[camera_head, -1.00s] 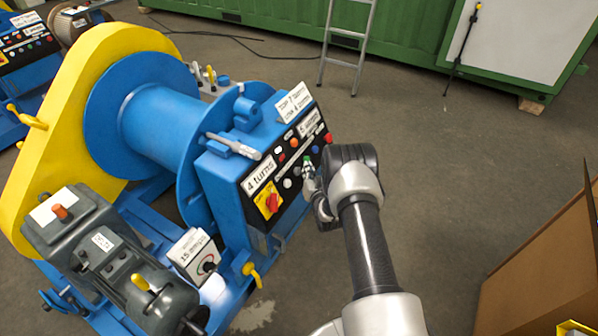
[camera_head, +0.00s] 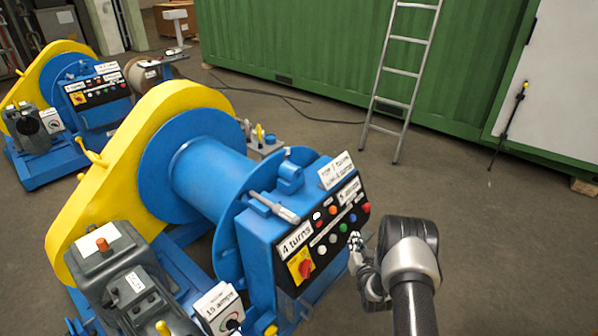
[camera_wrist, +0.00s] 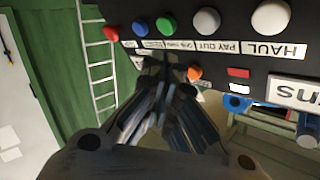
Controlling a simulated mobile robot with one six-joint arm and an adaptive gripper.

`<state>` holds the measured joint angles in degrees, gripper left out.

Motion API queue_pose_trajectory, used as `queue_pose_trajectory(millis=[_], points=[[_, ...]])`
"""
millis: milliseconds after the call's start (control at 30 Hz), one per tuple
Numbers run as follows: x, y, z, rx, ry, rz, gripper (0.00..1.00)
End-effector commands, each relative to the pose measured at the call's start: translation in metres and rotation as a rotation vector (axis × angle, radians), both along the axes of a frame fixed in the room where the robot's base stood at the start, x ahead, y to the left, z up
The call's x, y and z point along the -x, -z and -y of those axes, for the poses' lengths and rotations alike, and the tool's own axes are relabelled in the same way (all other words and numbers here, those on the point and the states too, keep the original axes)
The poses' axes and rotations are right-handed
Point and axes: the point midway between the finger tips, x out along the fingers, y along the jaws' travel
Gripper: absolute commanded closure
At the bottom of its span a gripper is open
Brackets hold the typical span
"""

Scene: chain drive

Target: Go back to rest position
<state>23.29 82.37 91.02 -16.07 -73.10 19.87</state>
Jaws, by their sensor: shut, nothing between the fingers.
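My gripper (camera_head: 357,245) is at the right of the winch's black control panel (camera_head: 329,226), close in front of its row of coloured buttons. In the wrist view the gripper (camera_wrist: 163,72) is shut and empty, its fingertips below the green button (camera_wrist: 164,25) and the blue button (camera_wrist: 184,8) as pictured. The red button (camera_wrist: 112,33) and orange button (camera_wrist: 194,73) also show there. I cannot tell whether the fingertips touch the panel. The panel sits on the blue winch (camera_head: 211,178) with its yellow guard (camera_head: 110,165).
A second blue and yellow winch (camera_head: 62,150) stands at the far left. A green container (camera_head: 300,60) and a ladder (camera_head: 400,72) stand behind. A dark cable (camera_head: 330,121) lies on the floor. The floor (camera_head: 500,240) at the right is clear.

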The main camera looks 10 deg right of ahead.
Motion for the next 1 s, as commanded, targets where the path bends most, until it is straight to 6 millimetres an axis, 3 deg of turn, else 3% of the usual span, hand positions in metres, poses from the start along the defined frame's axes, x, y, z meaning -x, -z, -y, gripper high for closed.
queue_pose_trajectory(millis=[167,367,567,767,1000], points=[[-0.012,-0.024,-0.001,0.018,-0.005,-0.021,1.00],[-0.036,-0.107,-0.013,0.073,-0.018,-0.143,1.00],[-0.025,-0.199,-0.039,0.121,-0.033,-0.294,1.00],[0.022,-0.279,-0.073,0.155,-0.057,-0.440,1.00],[0.121,-0.351,-0.118,0.177,-0.104,-0.608,1.00]])
